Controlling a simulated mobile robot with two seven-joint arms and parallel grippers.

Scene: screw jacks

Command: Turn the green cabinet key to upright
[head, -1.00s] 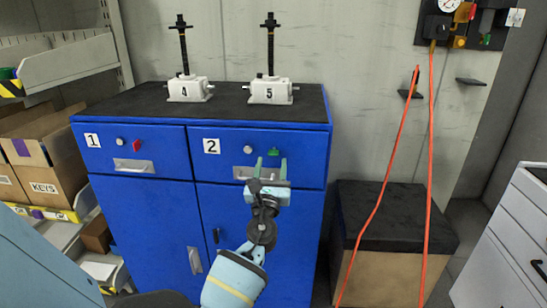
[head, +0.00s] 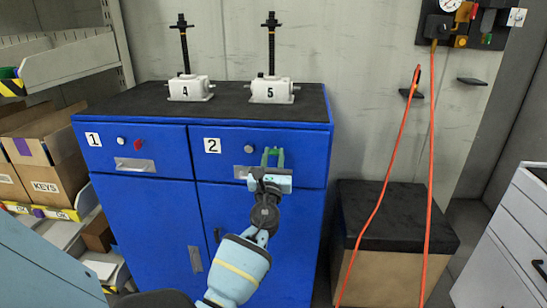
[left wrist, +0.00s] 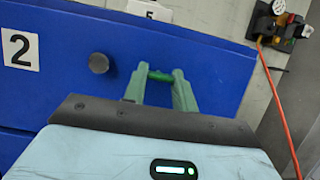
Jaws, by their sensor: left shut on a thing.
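The green cabinet key (left wrist: 160,75) is on the front of the blue drawer marked 2, to the right of a round grey knob (left wrist: 99,63). My left gripper (head: 273,156) is at that drawer and shut on the key. In the left wrist view the key shows as a short green bar between the two green fingers, roughly crosswise to them. The fingers hide much of it, so its exact angle is hard to tell. My right gripper is not in view.
The blue cabinet (head: 140,215) has a red key (head: 138,144) on drawer 1. Two screw jacks, 4 (head: 190,90) and 5 (head: 272,91), stand on its black top. A black-topped box (head: 393,215) and orange hoses (head: 430,180) are at the right.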

